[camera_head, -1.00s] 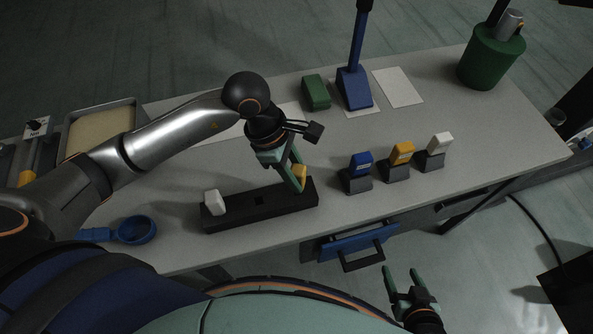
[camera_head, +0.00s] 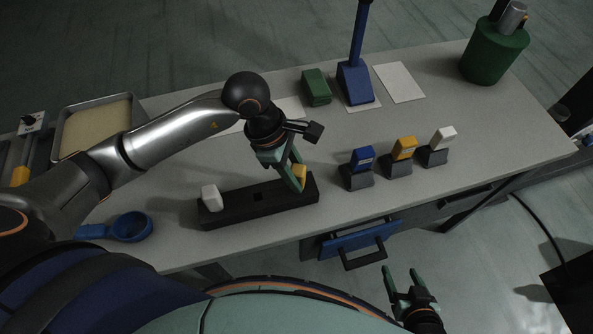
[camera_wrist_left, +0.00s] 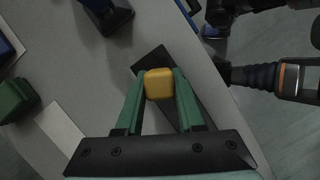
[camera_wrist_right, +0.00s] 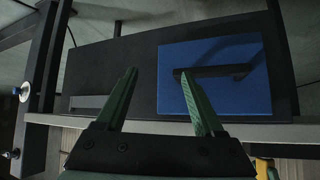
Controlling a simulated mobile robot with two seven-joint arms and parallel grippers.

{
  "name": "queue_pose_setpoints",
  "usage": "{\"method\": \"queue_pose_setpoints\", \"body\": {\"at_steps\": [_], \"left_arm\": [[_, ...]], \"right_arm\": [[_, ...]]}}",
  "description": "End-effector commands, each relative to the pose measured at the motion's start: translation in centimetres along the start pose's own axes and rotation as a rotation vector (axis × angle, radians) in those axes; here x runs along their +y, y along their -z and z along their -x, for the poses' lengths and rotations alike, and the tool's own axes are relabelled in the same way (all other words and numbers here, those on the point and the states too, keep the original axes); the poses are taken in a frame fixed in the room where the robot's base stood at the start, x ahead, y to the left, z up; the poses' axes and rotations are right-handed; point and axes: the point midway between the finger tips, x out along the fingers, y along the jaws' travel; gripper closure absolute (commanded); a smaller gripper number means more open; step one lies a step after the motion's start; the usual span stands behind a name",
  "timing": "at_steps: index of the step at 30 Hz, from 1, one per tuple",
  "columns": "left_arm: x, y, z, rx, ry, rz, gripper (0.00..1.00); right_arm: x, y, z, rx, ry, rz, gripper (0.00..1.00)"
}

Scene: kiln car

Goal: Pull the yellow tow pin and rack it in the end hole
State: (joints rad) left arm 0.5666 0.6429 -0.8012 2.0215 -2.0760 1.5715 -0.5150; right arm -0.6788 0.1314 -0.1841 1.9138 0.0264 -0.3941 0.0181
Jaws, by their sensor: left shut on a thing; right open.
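My left gripper (camera_head: 294,178) is shut on a yellow pin (camera_head: 300,173) at the right end of a black rack (camera_head: 240,209). The pin's yellow head also shows between the fingers in the left wrist view (camera_wrist_left: 159,84). Its lower part is hidden, so I cannot tell how deep it sits. A white pin (camera_head: 211,197) stands at the rack's left end, and a dark square hole (camera_head: 258,197) shows in the middle. My right gripper (camera_head: 402,282) is open and empty in front of the table; its spread fingers show in the right wrist view (camera_wrist_right: 165,105).
Blue (camera_head: 363,158), yellow (camera_head: 404,147) and white (camera_head: 443,138) blocks stand on grey bases to the right. A blue drawer front (camera_head: 350,238) with a black handle is below the table edge. A blue scoop (camera_head: 131,227) lies left; a green block (camera_head: 316,87) lies at the back.

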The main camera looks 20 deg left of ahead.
Motion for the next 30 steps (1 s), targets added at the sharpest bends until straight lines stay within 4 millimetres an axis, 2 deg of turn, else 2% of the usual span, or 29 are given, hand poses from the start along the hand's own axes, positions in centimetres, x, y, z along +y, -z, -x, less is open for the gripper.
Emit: {"method": "queue_pose_setpoints", "body": {"at_steps": [9, 10, 18, 24, 28, 30], "left_arm": [[0.01, -0.02, 0.04, -0.001, -0.001, 0.000, 1.00], [0.01, -0.02, 0.04, -0.001, -0.001, 0.000, 0.60], [0.00, -0.01, 0.02, 0.000, 0.000, 0.000, 0.29], [-0.02, 0.02, -0.02, 0.001, 0.001, 0.000, 0.27], [-0.02, 0.02, -0.02, 0.001, 0.001, 0.000, 0.12], [-0.02, 0.02, -0.02, 0.001, 0.001, 0.000, 0.12]], "right_arm": [[-0.01, 0.00, 0.02, 0.000, 0.000, 0.000, 0.30], [0.00, 0.00, 0.02, 0.000, 0.000, 0.000, 0.30], [-0.01, 0.00, 0.02, 0.000, 0.000, 0.000, 0.30], [0.00, 0.00, 0.01, 0.000, 0.000, 0.000, 0.30], [-0.01, 0.00, 0.01, 0.000, 0.000, 0.000, 0.30], [-0.01, 0.00, 0.01, 0.000, 0.000, 0.000, 0.30]]}}
